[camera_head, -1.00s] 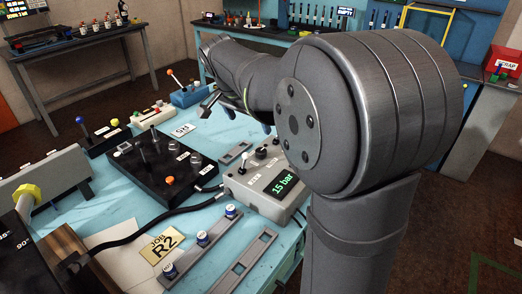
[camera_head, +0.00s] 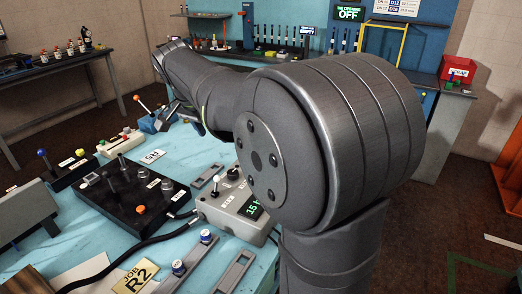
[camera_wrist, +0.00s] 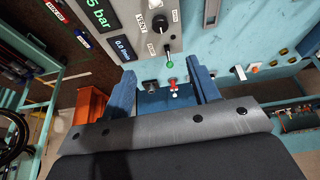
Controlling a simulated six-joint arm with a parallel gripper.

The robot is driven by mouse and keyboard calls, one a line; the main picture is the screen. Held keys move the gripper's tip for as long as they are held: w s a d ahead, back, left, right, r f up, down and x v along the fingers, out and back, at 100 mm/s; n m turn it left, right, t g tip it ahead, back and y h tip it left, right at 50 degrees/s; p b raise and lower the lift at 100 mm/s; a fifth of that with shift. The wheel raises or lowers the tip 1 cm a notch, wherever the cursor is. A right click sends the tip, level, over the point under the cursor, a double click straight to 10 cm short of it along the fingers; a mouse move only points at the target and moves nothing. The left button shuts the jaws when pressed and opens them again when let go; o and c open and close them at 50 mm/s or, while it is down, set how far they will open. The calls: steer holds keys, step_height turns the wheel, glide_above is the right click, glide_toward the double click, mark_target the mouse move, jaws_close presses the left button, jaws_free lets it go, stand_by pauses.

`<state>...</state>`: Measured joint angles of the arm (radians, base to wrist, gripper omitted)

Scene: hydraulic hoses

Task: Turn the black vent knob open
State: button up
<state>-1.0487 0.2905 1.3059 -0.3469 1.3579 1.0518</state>
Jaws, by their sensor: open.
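The black vent knob (camera_wrist: 160,22) sits on a grey control box (camera_wrist: 135,38), beside a VENT label in the wrist view. In the head view the knob (camera_head: 233,173) is on top of the box (camera_head: 226,208), left of my arm. My gripper (camera_wrist: 163,92) is open, with two blue fingers and nothing held between them. In the wrist view the knob lies above the fingertips in the picture, apart from them. A green-tipped lever (camera_wrist: 169,63) shows between the knob and the fingers. In the head view my fingers are mostly hidden behind my arm.
A black panel with levers (camera_head: 128,204) stands left of the box, with a black hose (camera_head: 140,245) in front. Slotted rails (camera_head: 234,272) and a JOB R2 card (camera_head: 133,279) lie near the front. An orange bin (camera_wrist: 91,103) shows left of my fingers.

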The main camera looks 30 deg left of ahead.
steer(key=w+n+g, duration=0.4)
steer(key=w+n, duration=0.4)
steer(key=n, duration=1.2)
steer(key=shift+n, duration=0.3)
step_height(320, 180, down, 17)
steer(key=shift+s+f, duration=0.1)
steer(key=shift+s, duration=0.05)
steer(key=shift+c, duration=0.2)
steer(key=c, duration=0.9)
